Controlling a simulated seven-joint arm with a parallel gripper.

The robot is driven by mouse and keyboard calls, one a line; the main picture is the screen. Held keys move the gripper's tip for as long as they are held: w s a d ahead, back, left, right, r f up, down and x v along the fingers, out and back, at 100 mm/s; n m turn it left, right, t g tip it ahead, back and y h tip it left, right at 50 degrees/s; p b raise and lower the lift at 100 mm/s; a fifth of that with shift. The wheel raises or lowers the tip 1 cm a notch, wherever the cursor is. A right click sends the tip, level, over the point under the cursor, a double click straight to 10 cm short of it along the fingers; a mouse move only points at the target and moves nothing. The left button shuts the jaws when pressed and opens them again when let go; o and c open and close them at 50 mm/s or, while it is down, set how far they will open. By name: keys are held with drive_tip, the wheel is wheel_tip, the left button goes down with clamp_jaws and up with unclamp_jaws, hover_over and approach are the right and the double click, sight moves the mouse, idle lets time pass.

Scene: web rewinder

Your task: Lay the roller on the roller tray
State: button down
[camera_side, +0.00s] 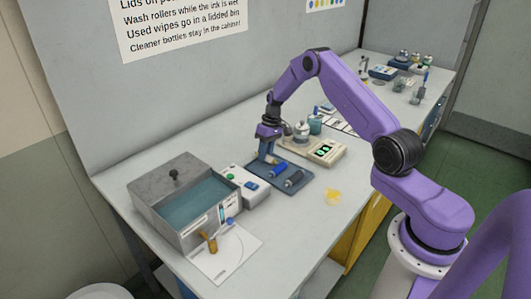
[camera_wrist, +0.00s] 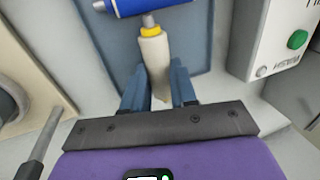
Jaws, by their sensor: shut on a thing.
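A roller with a blue cylinder (camera_side: 278,170) and a pale handle is at the dark blue-grey roller tray (camera_side: 302,188). My gripper (camera_side: 267,156) is at the tray's far left part and points down. In the wrist view, my gripper (camera_wrist: 157,88) is shut on the pale handle (camera_wrist: 154,52) with its yellow collar; the blue cylinder (camera_wrist: 150,6) is cut off by the top edge. The tray (camera_wrist: 200,45) fills the background beneath it. I cannot tell whether the roller touches the tray. A dark roller (camera_side: 294,179) lies on the tray beside the blue one.
A grey box with blue-green contents (camera_side: 195,205) and a white-and-green device (camera_side: 243,183) stand left of the tray. A yellow patch (camera_side: 333,197) marks the bench at right.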

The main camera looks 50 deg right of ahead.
drive_tip(key=shift+f, duration=0.6)
